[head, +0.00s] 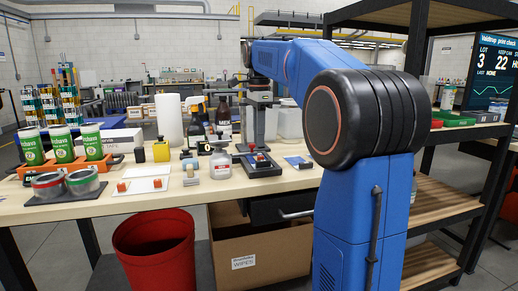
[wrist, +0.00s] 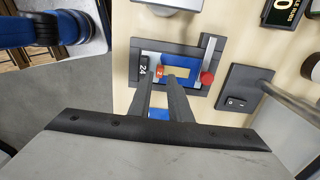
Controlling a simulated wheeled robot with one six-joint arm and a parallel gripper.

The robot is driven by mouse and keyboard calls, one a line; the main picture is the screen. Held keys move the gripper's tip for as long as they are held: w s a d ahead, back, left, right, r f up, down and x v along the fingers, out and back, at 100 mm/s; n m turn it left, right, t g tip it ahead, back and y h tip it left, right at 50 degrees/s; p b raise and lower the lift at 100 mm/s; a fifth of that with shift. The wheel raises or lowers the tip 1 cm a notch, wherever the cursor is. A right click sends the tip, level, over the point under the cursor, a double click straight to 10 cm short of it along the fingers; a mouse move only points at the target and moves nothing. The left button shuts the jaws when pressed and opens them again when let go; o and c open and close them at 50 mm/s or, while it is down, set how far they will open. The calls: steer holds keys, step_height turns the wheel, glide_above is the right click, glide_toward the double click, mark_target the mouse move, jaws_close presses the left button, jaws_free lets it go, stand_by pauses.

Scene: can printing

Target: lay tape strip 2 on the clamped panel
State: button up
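The clamped panel (wrist: 185,48) is blue and lies in a dark fixture in the wrist view. A red-orange tab (wrist: 160,70), which looks marked 2, sits at the panel's left part with a tan patch (wrist: 178,74) beside it; I take these as tape strip 2. My gripper (wrist: 160,78) reaches over the panel, its narrow fingertips on either side of the tab, seemingly shut on it. Whether the strip touches the panel is unclear. The fixture (head: 250,168) also shows in the head view under my arm's end.
A red knob (wrist: 207,77) and grey bracket stand at the fixture's right. A red bin (head: 155,255) stands below.

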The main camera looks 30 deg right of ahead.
step_height(320, 180, up, 7)
stand_by(0.3)
steer(key=shift+f, duration=0.1)
steer(key=s+a+f+n+t, duration=0.2)
steer(key=s+a+f+n, duration=0.95)
steer(key=s, duration=0.35)
steer(key=s+a+f+n+t, duration=0.1)
steer(key=s+f+n, duration=0.4)
steer(key=f, duration=0.5)
steer(key=s+a+f+n+t, duration=0.1)
steer(key=s+a+f+n, duration=0.2)
steer(key=s+f, duration=0.7)
steer(key=shift+a+f+n+t, duration=0.15)
steer(key=shift+f+n+t, duration=0.25)
steer(key=shift+f+n, duration=0.4)
